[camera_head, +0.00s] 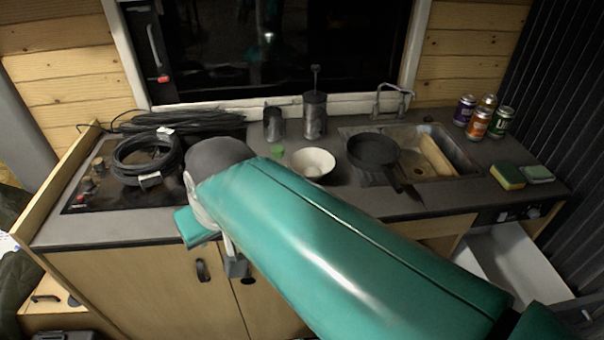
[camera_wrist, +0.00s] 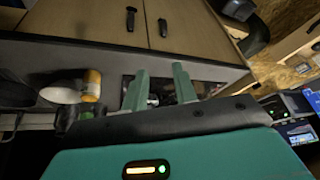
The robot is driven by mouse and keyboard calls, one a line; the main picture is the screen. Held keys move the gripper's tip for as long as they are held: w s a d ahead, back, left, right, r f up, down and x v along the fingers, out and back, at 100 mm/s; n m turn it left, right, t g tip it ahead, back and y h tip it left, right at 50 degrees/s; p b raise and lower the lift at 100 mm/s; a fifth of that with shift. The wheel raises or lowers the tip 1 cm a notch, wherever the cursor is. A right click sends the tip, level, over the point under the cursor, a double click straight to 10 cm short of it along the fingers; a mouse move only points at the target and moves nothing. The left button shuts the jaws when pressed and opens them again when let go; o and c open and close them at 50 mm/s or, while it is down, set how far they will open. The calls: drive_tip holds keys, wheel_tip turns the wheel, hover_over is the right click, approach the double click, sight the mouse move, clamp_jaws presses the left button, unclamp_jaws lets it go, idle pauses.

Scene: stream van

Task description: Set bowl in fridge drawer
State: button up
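The white bowl (camera_head: 313,162) stands upright on the dark counter, between a small green item and a dark frying pan. The fridge drawer (camera_head: 515,262) is pulled open at the lower right, and its visible white inside looks empty. My gripper (camera_wrist: 160,88) shows two teal fingers spread apart in the wrist view, with nothing held between them. In the head view my arm hides most of the gripper, which is by the counter's front edge, left of the bowl and apart from it.
Coiled black cable (camera_head: 145,160) lies on the stove at left. Several cans (camera_head: 476,124) and sponges (camera_head: 507,176) are at right. Two dark canisters (camera_head: 315,115) stand behind the bowl. Cabinet doors (camera_head: 150,285) are below.

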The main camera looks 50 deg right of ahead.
drive_tip(key=w+d+m+g, duration=0.1)
drive_tip(key=w+d+m, duration=0.35)
drive_tip(key=d, duration=0.45)
drive_tip(key=m+t, duration=0.2)
drive_tip(key=m, duration=0.9)
approach(328, 170)
drive_tip(key=shift+n+y, duration=0.25)
drive_tip(key=shift+y, duration=0.15)
drive_tip(key=x, duration=0.9)
drive_tip(key=shift+a+f, duration=0.1)
drive_tip(key=shift+f, duration=0.15)
drive_tip(key=shift+c, duration=0.5)
clamp_jaws()
